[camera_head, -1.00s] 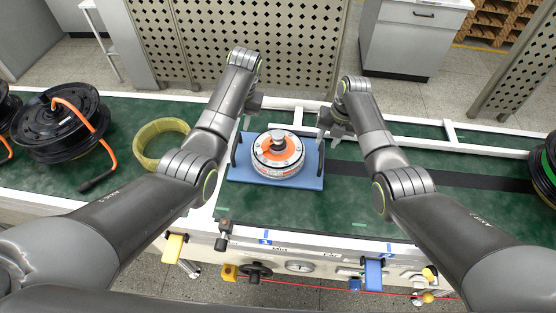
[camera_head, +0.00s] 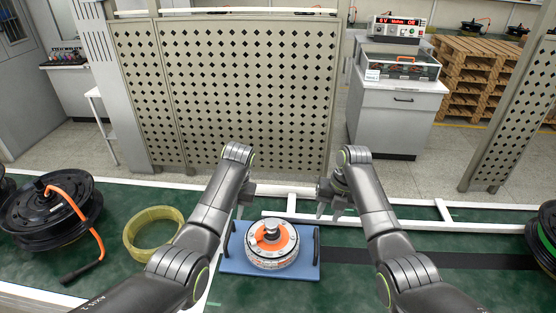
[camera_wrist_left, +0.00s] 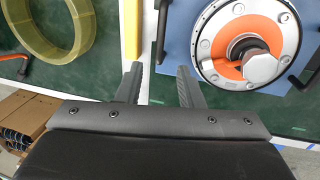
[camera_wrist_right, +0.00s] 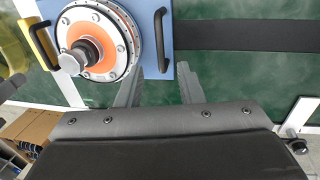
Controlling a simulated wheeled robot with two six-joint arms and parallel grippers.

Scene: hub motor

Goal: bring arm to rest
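My left gripper (camera_head: 241,207) hangs at the left of the blue tray (camera_head: 232,262) in the head view. In the left wrist view its two fingers (camera_wrist_left: 160,88) stand apart with nothing between them. My right gripper (camera_head: 329,211) hangs at the right of the tray, and in the right wrist view its fingers (camera_wrist_right: 158,84) are apart and empty. A round hub motor part (camera_head: 290,262) with an orange ring and a metal shaft sits upright on the tray between the grippers. Neither gripper touches it.
A yellow ring (camera_head: 130,249) and a black wheel motor (camera_head: 40,222) with an orange cable lie at the left of the green bench. A black wheel with a green band (camera_head: 546,236) is at the right edge. A perforated panel (camera_head: 230,95) stands behind. White rails (camera_head: 400,222) cross the bench.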

